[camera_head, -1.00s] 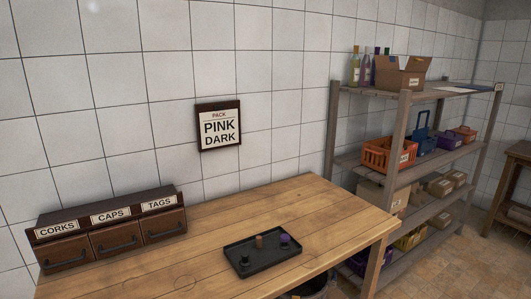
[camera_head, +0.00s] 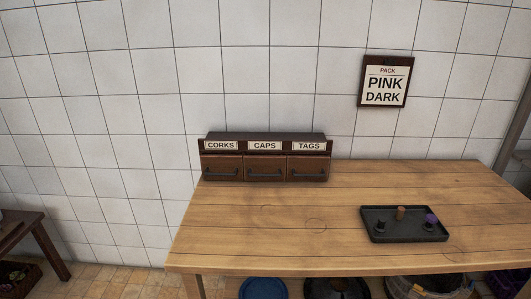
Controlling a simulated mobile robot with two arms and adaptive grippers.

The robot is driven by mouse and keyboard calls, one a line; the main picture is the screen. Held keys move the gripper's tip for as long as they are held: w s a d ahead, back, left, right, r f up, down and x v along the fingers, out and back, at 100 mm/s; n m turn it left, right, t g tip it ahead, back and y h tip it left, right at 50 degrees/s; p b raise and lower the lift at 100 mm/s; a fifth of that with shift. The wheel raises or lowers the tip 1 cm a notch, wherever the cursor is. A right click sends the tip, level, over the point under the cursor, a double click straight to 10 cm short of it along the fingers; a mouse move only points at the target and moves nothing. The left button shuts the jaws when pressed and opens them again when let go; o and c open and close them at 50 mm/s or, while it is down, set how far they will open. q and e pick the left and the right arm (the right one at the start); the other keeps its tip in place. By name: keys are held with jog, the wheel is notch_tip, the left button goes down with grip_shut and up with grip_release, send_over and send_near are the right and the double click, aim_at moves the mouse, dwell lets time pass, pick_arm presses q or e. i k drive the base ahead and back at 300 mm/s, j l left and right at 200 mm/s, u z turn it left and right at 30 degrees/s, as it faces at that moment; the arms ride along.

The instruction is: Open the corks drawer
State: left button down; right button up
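The corks drawer (camera_head: 222,168) is the left one of three brown drawers in a dark wooden cabinet (camera_head: 265,137) at the back left of the table. It is closed, with a dark bar handle on its front and a CORKS label above it. The caps drawer (camera_head: 265,168) and the tags drawer (camera_head: 307,168) beside it are closed too. Neither of my grippers shows in the head view.
The wooden table (camera_head: 270,240) is bare in front of the drawers. A black tray (camera_head: 388,235) with several small items, including a cork and a purple piece, lies on its right. A PINK DARK sign (camera_head: 386,82) hangs on the tiled wall.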

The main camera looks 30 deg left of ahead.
aim_at(223, 167)
jog(key=u, duration=1.25)
